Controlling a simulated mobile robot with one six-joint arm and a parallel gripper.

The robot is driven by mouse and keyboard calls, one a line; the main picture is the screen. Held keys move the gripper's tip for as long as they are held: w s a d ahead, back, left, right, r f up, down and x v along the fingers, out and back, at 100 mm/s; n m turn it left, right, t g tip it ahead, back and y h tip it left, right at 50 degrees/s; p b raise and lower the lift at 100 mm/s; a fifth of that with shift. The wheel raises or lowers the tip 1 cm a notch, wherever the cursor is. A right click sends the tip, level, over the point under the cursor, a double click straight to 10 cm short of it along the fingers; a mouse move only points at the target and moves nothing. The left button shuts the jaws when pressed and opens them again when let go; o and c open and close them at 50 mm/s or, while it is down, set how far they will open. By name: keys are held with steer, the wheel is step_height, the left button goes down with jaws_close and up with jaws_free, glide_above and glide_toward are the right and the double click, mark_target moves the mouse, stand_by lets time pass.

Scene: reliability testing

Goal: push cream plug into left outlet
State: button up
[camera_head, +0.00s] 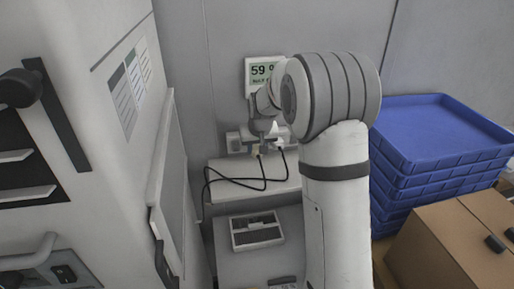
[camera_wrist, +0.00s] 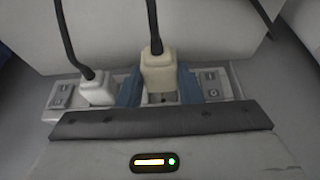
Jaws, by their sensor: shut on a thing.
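The cream plug (camera_wrist: 158,72) is between the blue fingers of my gripper (camera_wrist: 159,90) in the wrist view, with its black cable running up. It is in front of a pale socket face, part of which shows just below it with small dark holes. I cannot tell whether its prongs are in. The white plug (camera_wrist: 97,89) sits in the other outlet to the left in this view. In the head view my gripper (camera_head: 260,143) is at the outlet strip (camera_head: 236,142) on the wall, and the white plug (camera_head: 279,142) shows to its right.
Black cables (camera_head: 238,182) hang in loops over a pale ledge (camera_head: 228,167). A grey device (camera_head: 256,231) lies below. A wall display (camera_head: 262,71) is above. A large cabinet stands at left; blue trays (camera_head: 438,128) and a cardboard box (camera_head: 440,245) stand at right.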

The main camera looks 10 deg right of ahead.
steer(key=shift+w, duration=1.45)
stand_by(3.2)
steer(key=o, duration=1.1)
steer(key=shift+r, duration=0.1)
steer(key=b+v, duration=0.1)
steer(key=v, duration=0.6)
steer(key=shift+s+r, duration=0.1)
steer(key=shift+r, duration=0.15)
steer(key=shift+g, duration=0.9)
steer(key=s, duration=1.2)
steer(key=s+f, duration=0.1)
steer(key=s, duration=2.3)
steer(key=shift+d+f, duration=0.1)
steer(key=shift+f, duration=0.15)
